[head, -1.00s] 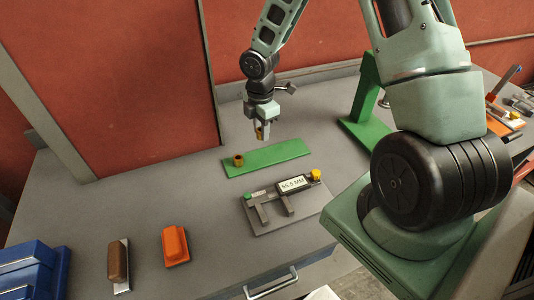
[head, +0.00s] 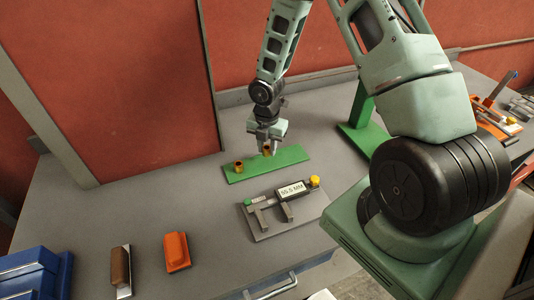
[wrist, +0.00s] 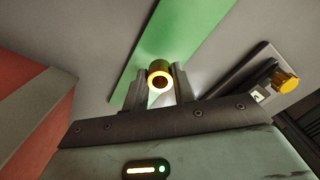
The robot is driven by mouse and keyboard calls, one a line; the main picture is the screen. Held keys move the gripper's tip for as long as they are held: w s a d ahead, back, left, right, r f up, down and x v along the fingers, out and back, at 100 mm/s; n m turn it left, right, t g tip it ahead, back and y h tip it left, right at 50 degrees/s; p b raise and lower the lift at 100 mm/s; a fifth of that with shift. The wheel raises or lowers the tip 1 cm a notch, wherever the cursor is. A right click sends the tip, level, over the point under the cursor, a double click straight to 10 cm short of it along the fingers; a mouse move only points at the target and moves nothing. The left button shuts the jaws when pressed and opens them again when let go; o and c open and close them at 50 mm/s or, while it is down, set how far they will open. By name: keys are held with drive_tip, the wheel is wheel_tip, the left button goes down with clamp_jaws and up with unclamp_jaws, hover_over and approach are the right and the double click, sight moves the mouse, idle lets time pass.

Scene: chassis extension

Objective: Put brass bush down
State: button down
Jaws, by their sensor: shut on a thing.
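My gripper (head: 267,147) is low over the middle of the green strip (head: 290,158). It is shut on a brass bush (head: 267,152). In the wrist view the bush (wrist: 160,73) sits between the two fingers, its round bore facing the camera, with the green strip (wrist: 190,30) behind it. I cannot tell whether the bush touches the strip. A second brass bush (head: 239,166) stands upright near the left end of the strip, apart from the held one.
A caliper with a display (head: 290,190) and yellow knob lies on a grey plate in front of the strip. An orange block (head: 177,250), a brown-handled tool (head: 120,268) and a blue bin (head: 35,275) are at the front left. A green stand (head: 362,115) rises at the right.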

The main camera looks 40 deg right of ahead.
sight(267, 154)
drive_tip(key=shift+f, duration=1.65)
drive_tip(key=shift+f, duration=0.15)
drive_tip(key=c, duration=1.1)
unclamp_jaws()
drive_tip(key=shift+c, duration=0.2)
